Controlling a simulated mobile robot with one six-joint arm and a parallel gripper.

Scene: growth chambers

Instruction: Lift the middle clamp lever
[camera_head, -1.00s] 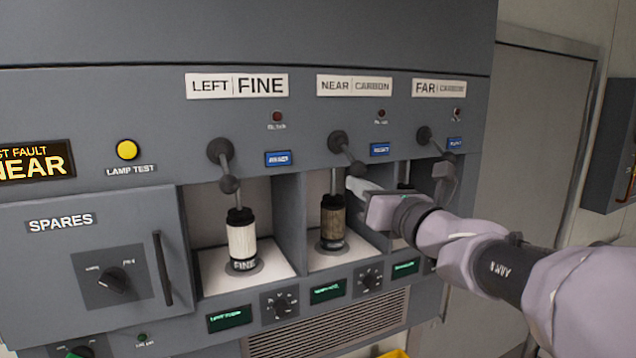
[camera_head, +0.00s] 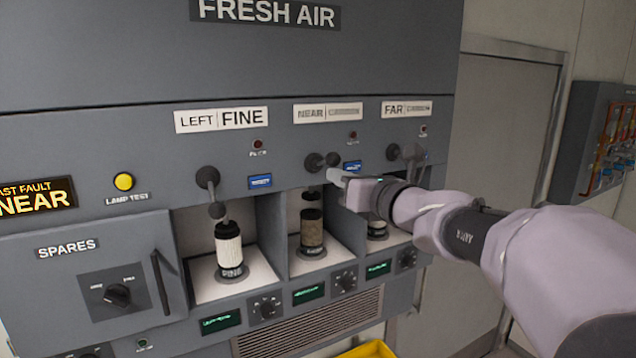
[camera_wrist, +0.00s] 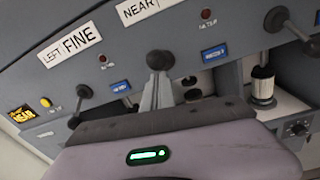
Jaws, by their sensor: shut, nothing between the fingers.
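The middle clamp lever (camera_head: 331,160), under the NEAR CARBON label, has a dark pivot and knob and now points out from the panel, roughly level. In the wrist view its round knob (camera_wrist: 160,60) is just beyond my fingertips. My gripper (camera_head: 336,175) is shut and empty, with its pale fingertips just below the knob; I cannot tell whether they touch. The fingers also show in the wrist view (camera_wrist: 156,92). Below, the brown cartridge (camera_head: 312,235) stands upright in the middle bay, with a dark piece above it.
The left lever (camera_head: 212,192) hangs down over the white FINE cartridge (camera_head: 229,248). The SPARES door (camera_head: 68,270) is at left. A yellow container (camera_head: 368,349) shows at bottom.

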